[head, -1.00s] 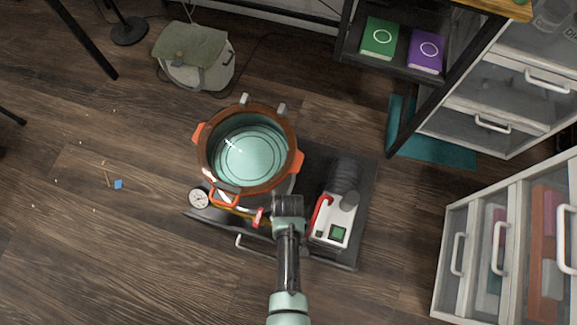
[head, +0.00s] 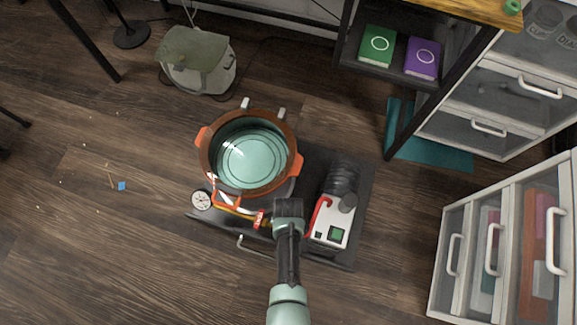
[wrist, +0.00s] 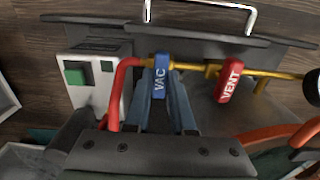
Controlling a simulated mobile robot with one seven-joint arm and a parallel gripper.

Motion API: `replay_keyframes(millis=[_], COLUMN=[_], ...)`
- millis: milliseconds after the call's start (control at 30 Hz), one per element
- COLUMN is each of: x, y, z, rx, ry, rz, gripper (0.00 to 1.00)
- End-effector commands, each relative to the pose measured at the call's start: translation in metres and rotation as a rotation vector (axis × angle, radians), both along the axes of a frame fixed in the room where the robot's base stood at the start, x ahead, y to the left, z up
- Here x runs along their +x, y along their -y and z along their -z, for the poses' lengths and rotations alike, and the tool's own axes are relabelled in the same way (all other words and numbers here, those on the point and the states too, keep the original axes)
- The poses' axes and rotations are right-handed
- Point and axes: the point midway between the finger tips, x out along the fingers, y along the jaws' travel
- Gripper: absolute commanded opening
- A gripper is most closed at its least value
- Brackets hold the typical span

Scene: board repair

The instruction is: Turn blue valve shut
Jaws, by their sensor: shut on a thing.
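The blue valve handle (wrist: 160,78), marked VAC, sits on the brass pipe (wrist: 193,66) in the wrist view. It stands crosswise to the pipe, beside the end of a red hose (wrist: 122,76). My gripper (wrist: 163,92) is shut on this handle, with one finger on each side of it. In the head view my gripper (head: 288,208) is over the pipe, between the pot and the pump, and hides the blue handle. A red handle (wrist: 230,81) marked VENT is further right on the same pipe; in the head view it is left of my gripper.
The pot (head: 286,180) with its clear lid and the white pump (head: 331,224) flank my gripper closely. A round gauge (head: 201,200) is at the pipe's left end. A metal bar handle (head: 256,249) is on the base's front edge. The floor at left is mostly clear.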

Motion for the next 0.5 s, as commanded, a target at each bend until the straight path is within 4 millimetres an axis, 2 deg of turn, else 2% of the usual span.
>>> replay_keyframes(millis=[433,467,500], x=[0.0009,0.0009,0.0009], y=[0.0,0.0001,0.0001], z=[-0.0001,-0.0001,-0.0001], rx=[0.0,0.0,0.0], ry=[0.003,0.002,0.002], rz=[0.013,0.013,0.013], gripper=[0.0,0.24,0.31])
